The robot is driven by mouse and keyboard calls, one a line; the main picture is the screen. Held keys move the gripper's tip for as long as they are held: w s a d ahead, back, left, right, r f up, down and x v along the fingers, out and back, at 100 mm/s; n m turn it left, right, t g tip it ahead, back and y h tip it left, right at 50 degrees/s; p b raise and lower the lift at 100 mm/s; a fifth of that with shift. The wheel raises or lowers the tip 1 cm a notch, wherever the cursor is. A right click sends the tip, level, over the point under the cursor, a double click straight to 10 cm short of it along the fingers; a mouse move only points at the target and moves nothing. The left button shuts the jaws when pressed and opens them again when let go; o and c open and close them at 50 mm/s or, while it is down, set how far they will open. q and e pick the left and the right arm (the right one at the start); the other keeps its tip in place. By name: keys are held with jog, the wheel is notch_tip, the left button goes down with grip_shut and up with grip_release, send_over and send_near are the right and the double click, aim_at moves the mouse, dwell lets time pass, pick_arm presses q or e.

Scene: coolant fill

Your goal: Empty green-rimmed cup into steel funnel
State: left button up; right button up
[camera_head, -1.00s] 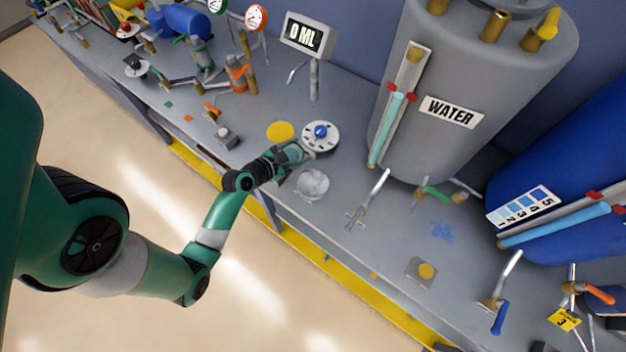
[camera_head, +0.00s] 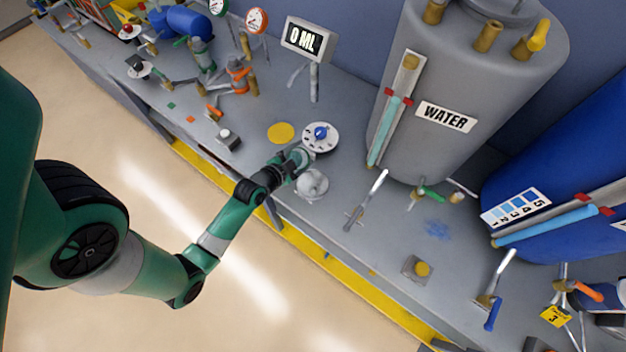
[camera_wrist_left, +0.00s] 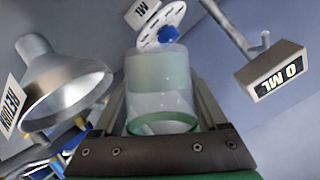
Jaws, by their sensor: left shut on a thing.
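My left gripper (camera_wrist_left: 160,115) is shut on a clear cup (camera_wrist_left: 160,95) with a green rim, seen between the fingers in the left wrist view. A pale green tint shows in the part of the cup farther from the palm. In the head view my left gripper (camera_head: 300,155) is above the bench, close beside the steel funnel (camera_head: 312,184), and the cup is hard to make out. The funnel also shows in the left wrist view (camera_wrist_left: 68,88), left of the cup and apart from it in the picture. My right gripper is not in view.
A white dial with a blue knob (camera_head: 320,137) is just behind the gripper. A display reading 0 ML (camera_head: 308,40) stands farther back. A grey WATER tank (camera_head: 440,85) and a metal lever (camera_head: 368,200) are to the right. A yellow disc (camera_head: 281,133) lies left.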

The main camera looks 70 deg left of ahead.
pick_arm(q)
jog(key=shift+d+r, duration=0.1)
jog(key=shift+w+d+r+m+y, duration=0.1)
jog(key=shift+w+r+m+y, duration=0.05)
jog(key=shift+m+y, duration=0.2)
dwell(0.3)
jog(key=shift+b, duration=0.5)
jog(key=shift+r+m+y+b, duration=0.6)
jog(key=shift+m+b, duration=0.25)
jog(key=shift+b, duration=0.6)
jog(key=shift+f+b, duration=0.2)
jog(key=shift+b, duration=0.35)
jog(key=shift+f+m+y+b, duration=0.1)
jog(key=shift+m+y+b, duration=0.25)
jog(key=shift+b, duration=0.2)
jog(key=shift+f+m+b, duration=0.1)
jog(key=shift+m+b, duration=0.15)
jog(key=shift+b, duration=0.5)
jog(key=shift+d+r+m+y+b, duration=0.1)
jog(key=shift+r+m+y+b, duration=0.35)
jog(key=shift+b, duration=0.5)
